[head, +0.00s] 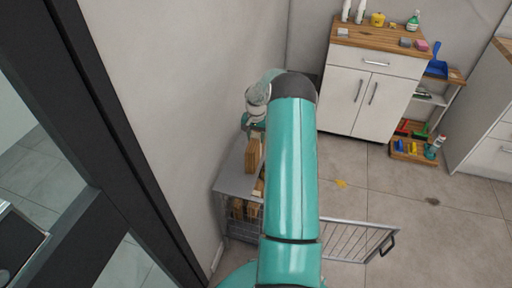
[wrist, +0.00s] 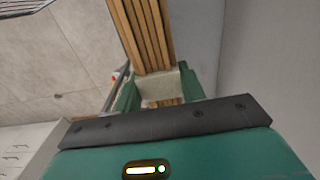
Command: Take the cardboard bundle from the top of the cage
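The cardboard bundle (head: 252,155) is a stack of brown sheets standing on the cage's grey top (head: 234,181) in the head view. In the wrist view the bundle (wrist: 142,30) runs down from the top edge to between my fingers, with a pale band around it. My gripper (wrist: 160,90) has one green finger on each side of the bundle at the band, with no clear gap. The fingers look closed on it. In the head view my arm hides part of the cage and most of the gripper. I cannot tell whether the bundle still touches the cage top.
The cage's wire door (head: 350,240) hangs open to the right. More brown cardboard (head: 240,209) is inside the cage. A wall (head: 180,110) is close on the left. A white cabinet (head: 365,95) and a crate of tools (head: 412,150) stand at the back right.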

